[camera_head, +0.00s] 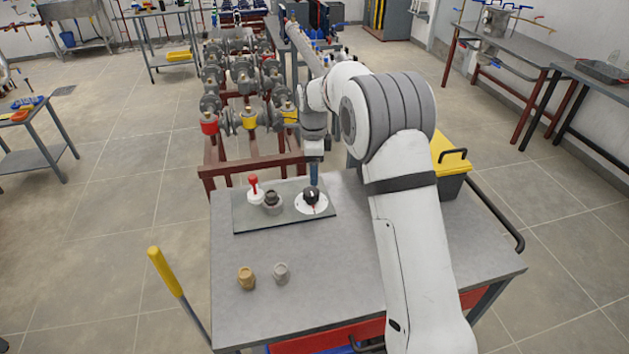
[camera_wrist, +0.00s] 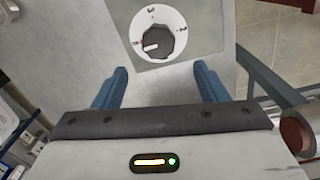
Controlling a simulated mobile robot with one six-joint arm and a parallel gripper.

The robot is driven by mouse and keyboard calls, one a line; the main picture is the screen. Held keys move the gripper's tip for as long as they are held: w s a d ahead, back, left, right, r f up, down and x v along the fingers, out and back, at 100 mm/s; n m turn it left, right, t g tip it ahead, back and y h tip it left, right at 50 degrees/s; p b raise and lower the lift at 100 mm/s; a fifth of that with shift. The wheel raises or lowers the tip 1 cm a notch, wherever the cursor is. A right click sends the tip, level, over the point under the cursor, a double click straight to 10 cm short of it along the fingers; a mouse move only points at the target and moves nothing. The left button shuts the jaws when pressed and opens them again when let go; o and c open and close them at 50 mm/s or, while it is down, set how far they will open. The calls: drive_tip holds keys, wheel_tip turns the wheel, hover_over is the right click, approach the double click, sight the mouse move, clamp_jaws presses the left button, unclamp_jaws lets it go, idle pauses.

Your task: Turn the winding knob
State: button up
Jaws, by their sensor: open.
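The winding knob (camera_wrist: 158,44) is a black faceted knob with a white pointer mark, on a white round dial (camera_wrist: 180,22) with printed numbers and red dots. In the wrist view its pointer faces left, close to a mark at the dial's left edge. In the head view the knob (camera_head: 311,195) sits at the right end of a dark panel (camera_head: 255,220) on the table. My gripper (camera_wrist: 160,85) is open and empty, its two blue fingers apart. The knob is beyond the fingertips, not between them. In the head view, a blue finger (camera_head: 313,180) shows just above and behind the knob.
A red-topped switch (camera_head: 254,187) and a dark round fitting (camera_head: 271,200) stand on the panel left of the knob. Tan (camera_head: 246,277) and grey (camera_head: 281,272) small pieces stand nearer on the table (camera_head: 330,280). A yellow-lidded box (camera_head: 449,155) is at the right.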

sight(311, 191)
drive_tip(key=f, duration=0.5)
drive_tip(key=f+p, duration=0.1)
drive_tip(key=f, duration=0.1)
drive_tip(key=shift+a+f, duration=0.35)
drive_tip(key=shift+a, duration=0.05)
drive_tip(key=shift+s, duration=0.1)
drive_tip(key=shift+c, duration=0.3)
drive_tip(key=c, duration=0.9)
